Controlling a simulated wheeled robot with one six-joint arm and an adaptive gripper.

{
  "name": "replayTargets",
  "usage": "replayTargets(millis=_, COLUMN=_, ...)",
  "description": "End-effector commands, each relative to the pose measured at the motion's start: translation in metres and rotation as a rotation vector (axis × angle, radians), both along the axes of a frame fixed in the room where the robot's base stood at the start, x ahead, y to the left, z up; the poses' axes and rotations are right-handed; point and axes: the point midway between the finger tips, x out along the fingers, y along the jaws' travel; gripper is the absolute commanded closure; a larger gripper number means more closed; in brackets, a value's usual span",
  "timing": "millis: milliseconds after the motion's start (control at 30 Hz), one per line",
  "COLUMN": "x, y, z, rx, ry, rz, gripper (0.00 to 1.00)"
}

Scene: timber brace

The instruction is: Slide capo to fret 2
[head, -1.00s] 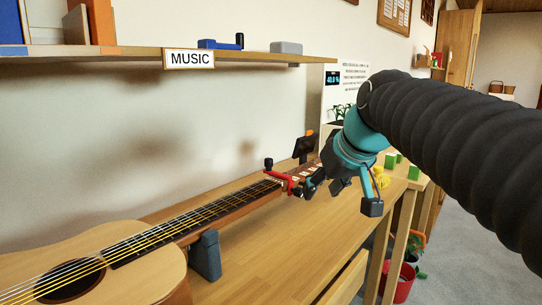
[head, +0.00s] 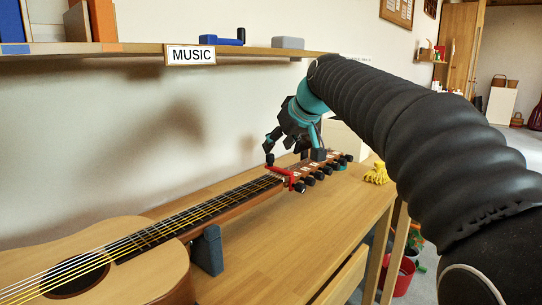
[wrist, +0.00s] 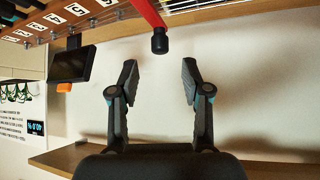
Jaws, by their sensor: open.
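The acoustic guitar (head: 135,265) lies with its neck pointing up and right. The red capo (head: 284,174) is across the neck close to the headstock (head: 322,163). Its black end knob (head: 269,158) sticks up at the wall side. My gripper (head: 294,146) is open and empty, above the capo and headstock. In the wrist view, the red capo bar (wrist: 147,11) crosses the top. The knob (wrist: 160,42) shows just beyond the fingertips, between their lines. My open gripper (wrist: 158,77) does not touch it.
A dark block (head: 206,250) supports the neck. The MUSIC shelf (head: 120,48) runs above. A dark screen (wrist: 72,64) stands beside the headstock in the wrist view. Yellow gloves (head: 377,173) lie farther right. The bench (head: 275,250) in front of the neck is clear.

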Motion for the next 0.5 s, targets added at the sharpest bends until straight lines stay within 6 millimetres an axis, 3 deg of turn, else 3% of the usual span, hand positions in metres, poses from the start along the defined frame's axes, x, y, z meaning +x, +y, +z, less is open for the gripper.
replayTargets(millis=200, x=0.021, y=0.016, z=-0.027, rx=0.0, ry=0.002, rz=0.001, gripper=0.52)
replayTargets(millis=500, x=0.035, y=0.025, z=-0.043, rx=0.0, ry=0.0, rz=0.0, gripper=0.52)
